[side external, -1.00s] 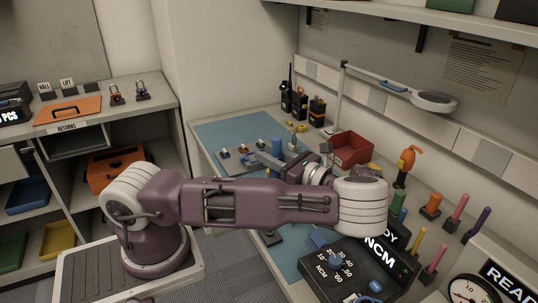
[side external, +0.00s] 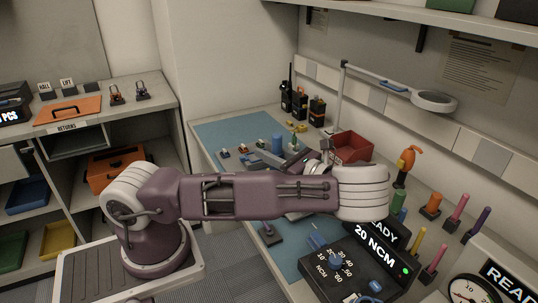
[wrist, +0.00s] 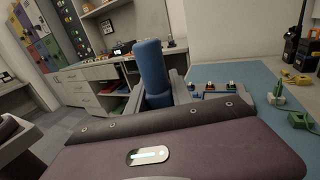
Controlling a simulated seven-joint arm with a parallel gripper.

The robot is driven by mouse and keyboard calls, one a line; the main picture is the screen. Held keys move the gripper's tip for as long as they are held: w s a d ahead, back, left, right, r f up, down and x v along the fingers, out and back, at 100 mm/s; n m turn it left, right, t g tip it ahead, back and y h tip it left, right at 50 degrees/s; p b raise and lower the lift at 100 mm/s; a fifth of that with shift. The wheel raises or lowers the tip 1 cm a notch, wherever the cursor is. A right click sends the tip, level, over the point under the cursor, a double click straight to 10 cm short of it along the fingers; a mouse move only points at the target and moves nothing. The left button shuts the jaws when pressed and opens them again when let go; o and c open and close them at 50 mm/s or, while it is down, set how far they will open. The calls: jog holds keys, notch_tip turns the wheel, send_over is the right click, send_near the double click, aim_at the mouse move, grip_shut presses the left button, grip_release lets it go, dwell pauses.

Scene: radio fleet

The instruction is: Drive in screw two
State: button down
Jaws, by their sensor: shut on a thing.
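My gripper (wrist: 156,92) is shut on a blue cylindrical tool (wrist: 151,68), which stands between its two grey fingers in the wrist view. In the side view the blue tool (side external: 277,145) shows above the blue mat (side external: 232,131), and my forearm covers much of the gripper. The tool's lower end is hidden, so I cannot tell whether it touches anything. Several small coloured pieces (side external: 242,148) stand in a row on the mat left of the tool; they also show in the wrist view (wrist: 210,87). I cannot make out screw two.
A torque controller (side external: 350,262) reads 20 NCM with a green light. A red bin (side external: 351,147) and black radios (side external: 300,104) stand farther back. A lamp arm (side external: 385,83) hangs above the bench. Coloured upright tools (side external: 455,214) line the right side. The mat's far left is clear.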

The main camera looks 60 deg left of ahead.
jog(key=shift+r, duration=2.15)
jog(key=w+d+f+m+t+h, duration=0.1)
jog(key=w+d+f+m+t, duration=0.1)
jog(key=d+m+t, duration=0.3)
jog(key=w+d+f+m+t+h, duration=0.1)
jog(key=w+d+m+t, duration=0.3)
jog(key=d+t, duration=0.7)
jog(key=f+m+t, duration=0.1)
jog(key=m, duration=0.1)
jog(key=shift+f+m, duration=0.3)
jog(key=shift+f, duration=0.1)
